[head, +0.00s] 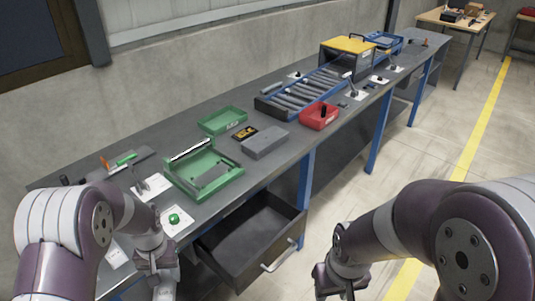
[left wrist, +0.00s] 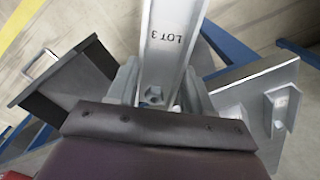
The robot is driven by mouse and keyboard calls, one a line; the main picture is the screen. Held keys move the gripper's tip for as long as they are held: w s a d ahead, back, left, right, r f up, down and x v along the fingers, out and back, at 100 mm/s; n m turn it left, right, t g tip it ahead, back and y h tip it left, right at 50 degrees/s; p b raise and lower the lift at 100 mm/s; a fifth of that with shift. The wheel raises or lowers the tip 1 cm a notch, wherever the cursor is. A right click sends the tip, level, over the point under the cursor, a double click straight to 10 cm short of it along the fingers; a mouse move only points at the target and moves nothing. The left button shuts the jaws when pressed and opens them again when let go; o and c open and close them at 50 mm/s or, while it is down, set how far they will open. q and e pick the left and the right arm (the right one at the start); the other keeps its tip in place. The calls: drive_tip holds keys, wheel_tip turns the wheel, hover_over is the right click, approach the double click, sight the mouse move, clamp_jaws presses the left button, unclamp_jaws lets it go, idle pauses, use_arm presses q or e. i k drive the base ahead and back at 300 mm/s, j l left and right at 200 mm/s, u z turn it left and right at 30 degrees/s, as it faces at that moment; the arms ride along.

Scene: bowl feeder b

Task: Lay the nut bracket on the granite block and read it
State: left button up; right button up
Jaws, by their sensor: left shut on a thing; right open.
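A light grey metal bracket (left wrist: 172,60) marked "LOT 3", with a nut near its lower end, is held in my left gripper (left wrist: 155,95), which is shut on it. In the head view my left gripper (head: 160,275) is low at the bottom left, in front of the bench edge. The bracket is hard to make out there. The granite block (head: 264,142), a plain grey slab, lies on the bench at mid-picture, up and right of the left gripper, with nothing on it. My right gripper (head: 335,284) is open and empty at the bottom, off the bench front.
A green fixture tray (head: 203,172), a green bin (head: 222,120) and a red bin (head: 319,116) stand around the block. A dark drawer (head: 252,236) is pulled open below the bench. A roller conveyor (head: 302,92) lies farther back.

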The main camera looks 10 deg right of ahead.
sight(266, 138)
drive_tip(key=k+l+u, duration=0.1)
drive_tip(key=u, duration=1.75)
drive_tip(key=l, duration=0.7)
drive_tip(key=k+l, duration=0.1)
drive_tip(key=l, duration=0.65)
drive_tip(key=k+l, duration=0.1)
drive_tip(key=l, duration=0.6)
drive_tip(key=l+u, duration=0.1)
drive_tip(key=l, duration=0.65)
drive_tip(key=k+l, duration=0.1)
drive_tip(key=l, duration=0.6)
drive_tip(key=k+l, duration=0.1)
drive_tip(key=l, duration=0.6)
